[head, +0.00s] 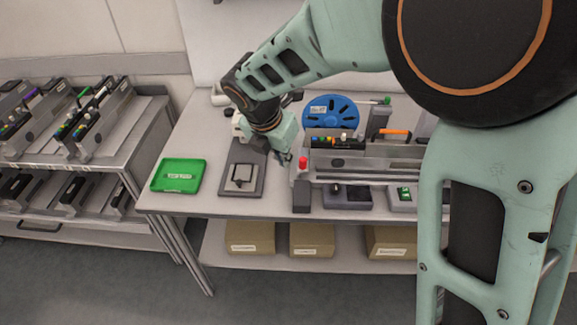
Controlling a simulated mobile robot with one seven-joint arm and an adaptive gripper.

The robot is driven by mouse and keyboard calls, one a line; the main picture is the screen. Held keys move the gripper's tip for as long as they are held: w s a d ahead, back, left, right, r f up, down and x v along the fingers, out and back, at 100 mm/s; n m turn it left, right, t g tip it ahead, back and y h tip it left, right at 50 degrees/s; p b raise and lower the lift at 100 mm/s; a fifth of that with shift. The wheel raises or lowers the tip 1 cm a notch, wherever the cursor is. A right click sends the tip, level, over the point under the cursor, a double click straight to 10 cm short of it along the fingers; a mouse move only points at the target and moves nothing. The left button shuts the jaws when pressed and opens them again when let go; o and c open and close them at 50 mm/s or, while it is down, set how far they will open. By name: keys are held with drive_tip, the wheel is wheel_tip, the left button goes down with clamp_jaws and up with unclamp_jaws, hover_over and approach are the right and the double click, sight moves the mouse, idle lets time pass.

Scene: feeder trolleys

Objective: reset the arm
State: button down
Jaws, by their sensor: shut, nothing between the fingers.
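My arm reaches in from the upper right, bends at the top and comes down over the table. My gripper (285,157) is at the end of it, shut and empty. It points down, just left of the red button on the feeder unit (375,164) and right of the grey stand (241,187). The fingertips are small in this view, and I cannot tell whether they touch anything.
A green tray (178,187) lies at the table's left front. A blue reel (333,113) stands behind the feeder unit. A trolley (130,148) with several feeders stands to the left. Cardboard boxes (250,238) sit on the shelf below. The table (196,130) has bare room at the back left.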

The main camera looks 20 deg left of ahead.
drive_tip(key=shift+v, duration=0.85)
